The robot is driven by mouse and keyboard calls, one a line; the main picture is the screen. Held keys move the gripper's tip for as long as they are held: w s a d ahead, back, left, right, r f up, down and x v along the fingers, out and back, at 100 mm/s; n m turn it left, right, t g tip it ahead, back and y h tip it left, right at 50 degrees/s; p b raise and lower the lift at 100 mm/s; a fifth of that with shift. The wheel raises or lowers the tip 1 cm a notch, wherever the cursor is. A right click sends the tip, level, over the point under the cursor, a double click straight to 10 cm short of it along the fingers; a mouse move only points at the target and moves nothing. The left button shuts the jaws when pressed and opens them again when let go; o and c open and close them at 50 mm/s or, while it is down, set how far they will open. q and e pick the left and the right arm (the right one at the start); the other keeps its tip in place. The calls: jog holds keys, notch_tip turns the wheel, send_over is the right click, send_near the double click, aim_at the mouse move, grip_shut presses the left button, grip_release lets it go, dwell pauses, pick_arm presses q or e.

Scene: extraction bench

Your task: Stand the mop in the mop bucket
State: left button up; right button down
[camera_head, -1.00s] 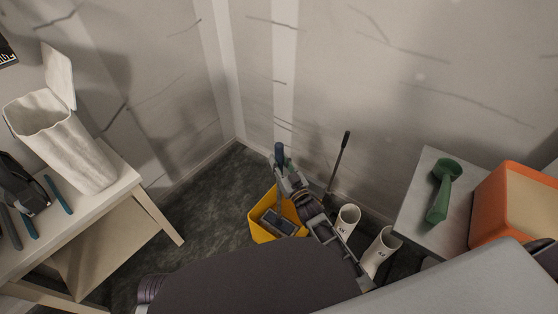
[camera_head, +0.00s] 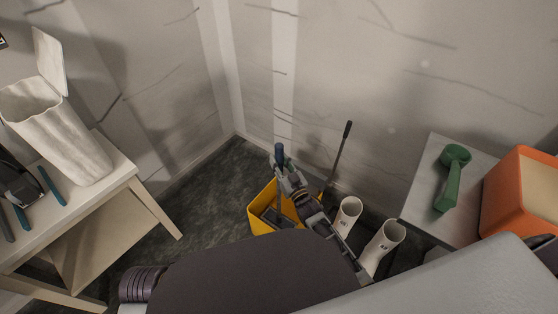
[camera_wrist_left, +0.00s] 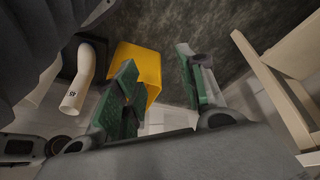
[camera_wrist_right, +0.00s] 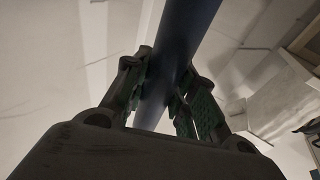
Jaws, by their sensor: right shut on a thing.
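The mop's blue handle (camera_head: 279,152) stands nearly upright in the head view, over the yellow mop bucket (camera_head: 256,218). My right gripper (camera_head: 284,172) is shut around the handle below its top end. In the right wrist view the blue pole (camera_wrist_right: 182,45) runs between the green-padded fingers (camera_wrist_right: 168,100). The mop's lower end and head cannot be made out, so I cannot tell whether it rests in the bucket. My left gripper (camera_wrist_left: 160,95) shows in the left wrist view, open and empty, with the bucket (camera_wrist_left: 140,62) beyond its fingers.
White boots (camera_head: 348,213) stand right of the bucket. A dark long-handled tool (camera_head: 340,152) leans near the wall. A side table (camera_head: 425,205) at right holds a green scoop (camera_head: 449,180) and an orange container (camera_head: 520,196). Another table (camera_head: 125,190) stands left. Floor left of the bucket is clear.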

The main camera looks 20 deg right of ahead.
jog(key=shift+f, duration=0.35)
jog(key=shift+f+b, duration=0.15)
jog(key=shift+b, duration=0.15)
jog(key=shift+f+b, duration=0.4)
jog(key=shift+f, duration=0.2)
jog(key=shift+f+b, duration=0.35)
jog(key=shift+f, duration=0.3)
jog(key=shift+f+b, duration=0.4)
jog(key=shift+f, duration=0.15)
pick_arm(q)
notch_tip(320, 180, down, 6)
jog(key=d+t+h, duration=0.1)
jog(key=d, duration=0.1)
jog(key=shift+w, duration=0.4)
pick_arm(e)
jog(key=shift+f, duration=0.25)
pick_arm(q)
jog(key=shift+d+f, duration=0.1)
